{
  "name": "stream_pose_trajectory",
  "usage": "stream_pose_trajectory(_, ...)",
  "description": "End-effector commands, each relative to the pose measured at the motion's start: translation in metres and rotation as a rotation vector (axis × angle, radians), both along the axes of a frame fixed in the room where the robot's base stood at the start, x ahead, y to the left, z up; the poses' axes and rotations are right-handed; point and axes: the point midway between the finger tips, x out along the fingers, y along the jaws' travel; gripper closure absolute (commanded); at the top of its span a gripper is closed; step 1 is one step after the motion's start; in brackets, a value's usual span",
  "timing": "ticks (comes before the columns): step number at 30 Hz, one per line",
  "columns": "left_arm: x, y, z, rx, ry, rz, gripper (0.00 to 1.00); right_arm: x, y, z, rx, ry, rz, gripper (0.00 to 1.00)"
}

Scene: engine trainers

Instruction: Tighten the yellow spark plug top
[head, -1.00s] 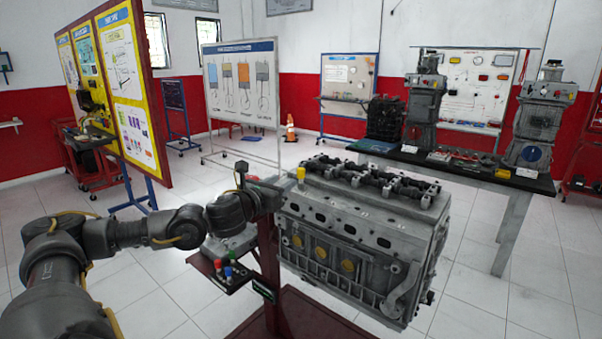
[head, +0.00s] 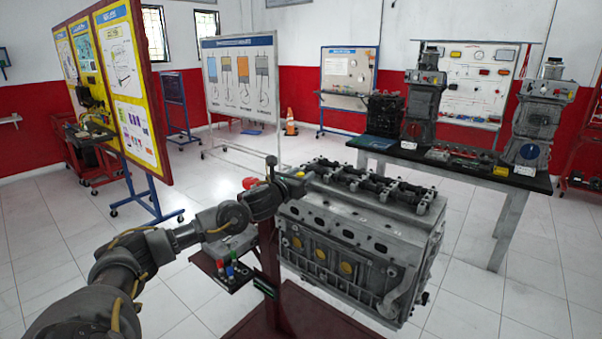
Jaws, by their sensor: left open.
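The yellow spark plug top (head: 299,174) is on the near left corner of the engine block's top, and only a small bit of it shows at my left gripper. The grey engine block (head: 345,240) stands on a dark red stand. My left gripper (head: 300,180) has its fingers at the yellow top, overlapping it in the picture. It is open, and I cannot tell whether the fingers touch the top. My right gripper is not in view.
A small dark red tray (head: 225,280) with red, blue and green tops stands left of the engine, below my left arm. A black-topped table (head: 460,168) with engine parts is behind at the right. Boards on wheels stand at the back left. White floor tiles are clear around.

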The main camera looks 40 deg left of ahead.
Motion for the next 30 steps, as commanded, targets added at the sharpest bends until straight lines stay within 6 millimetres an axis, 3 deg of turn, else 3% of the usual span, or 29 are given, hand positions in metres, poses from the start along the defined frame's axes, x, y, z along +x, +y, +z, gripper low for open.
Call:
stream_pose_trajectory(7, 0.001, 0.0, -0.001, 0.0, 0.0, -0.001, 0.58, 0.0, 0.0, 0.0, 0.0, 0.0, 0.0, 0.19)
stream_pose_trajectory(17, 0.001, 0.0, 0.0, 0.0, 0.0, -0.001, 1.0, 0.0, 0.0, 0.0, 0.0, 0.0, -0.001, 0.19)
stream_pose_trajectory(30, 0.0, 0.001, -0.002, 0.001, -0.001, -0.098, 1.0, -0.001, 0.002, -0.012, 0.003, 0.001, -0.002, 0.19)
